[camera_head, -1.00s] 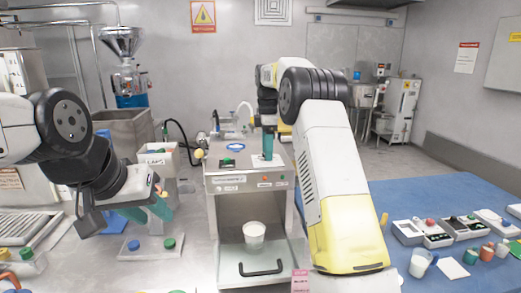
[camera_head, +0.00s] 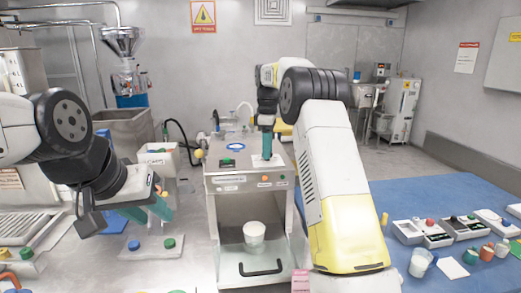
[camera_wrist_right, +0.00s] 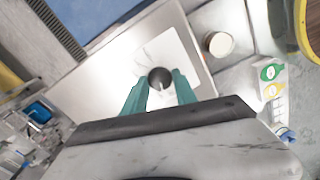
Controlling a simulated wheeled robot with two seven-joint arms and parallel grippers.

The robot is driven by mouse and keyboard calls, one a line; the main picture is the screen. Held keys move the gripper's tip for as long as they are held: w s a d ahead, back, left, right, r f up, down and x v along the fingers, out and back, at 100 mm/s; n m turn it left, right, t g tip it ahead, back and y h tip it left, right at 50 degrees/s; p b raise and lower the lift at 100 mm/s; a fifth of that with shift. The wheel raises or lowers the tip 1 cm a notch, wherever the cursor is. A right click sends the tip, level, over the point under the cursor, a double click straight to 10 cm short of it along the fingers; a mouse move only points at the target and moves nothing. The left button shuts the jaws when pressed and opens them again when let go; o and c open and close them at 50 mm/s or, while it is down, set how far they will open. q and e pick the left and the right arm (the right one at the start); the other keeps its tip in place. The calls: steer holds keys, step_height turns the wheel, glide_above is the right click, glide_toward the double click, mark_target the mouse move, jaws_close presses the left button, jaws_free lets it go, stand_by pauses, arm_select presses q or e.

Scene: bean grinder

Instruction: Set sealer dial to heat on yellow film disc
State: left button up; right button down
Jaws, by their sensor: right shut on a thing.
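The sealer (camera_head: 238,184) is a grey boxy machine in the middle of the head view, with a white cup (camera_head: 254,236) in its open lower bay. My right gripper (camera_head: 267,155) points down onto a white plate on the sealer's top. In the right wrist view a dark round dial (camera_wrist_right: 160,76) lies between the teal fingertips, and the gripper is shut on it. The dial's marks are too small to read. My left gripper (camera_head: 152,218) is open and empty over the left counter.
A blue ring (camera_head: 234,147) and a green button (camera_head: 228,161) sit on the sealer's top left. A small panel with a blue and a green knob (camera_head: 169,243) lies below my left gripper. A blue mat (camera_head: 435,200) at right carries several small devices and cups.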

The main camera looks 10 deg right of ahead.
steer(key=m, duration=2.6)
steer(key=shift+m, duration=0.3)
steer(key=c, duration=1)
jaws_free()
